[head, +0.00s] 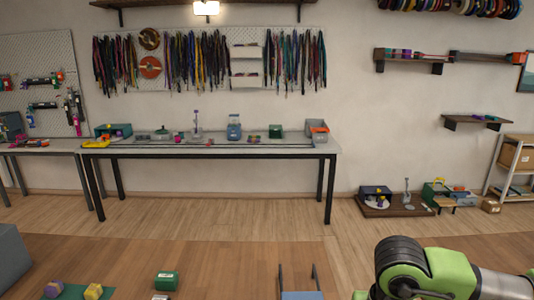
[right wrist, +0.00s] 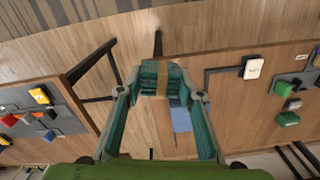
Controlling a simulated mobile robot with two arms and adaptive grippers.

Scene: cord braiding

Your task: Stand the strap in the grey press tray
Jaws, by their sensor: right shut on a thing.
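In the right wrist view a teal strap bundle with a tan band (right wrist: 162,78) sits between the fingertips of my right gripper (right wrist: 160,92). The gripper is shut on it, and the strap is held above the wooden surface. In the head view my green right arm shows at the lower right, but its gripper and the strap are out of the picture. I cannot tell for sure which thing is the grey press tray. A blue-grey piece (right wrist: 181,115) lies behind the strap, partly hidden. My left gripper is in neither view.
A wooden tabletop (head: 220,265) fills the near side, with a green box (head: 166,281) and a blue-grey object with dark bars (head: 300,294) at its edge. A long bench (head: 215,149) with several items stands by the wall. Open floor lies between.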

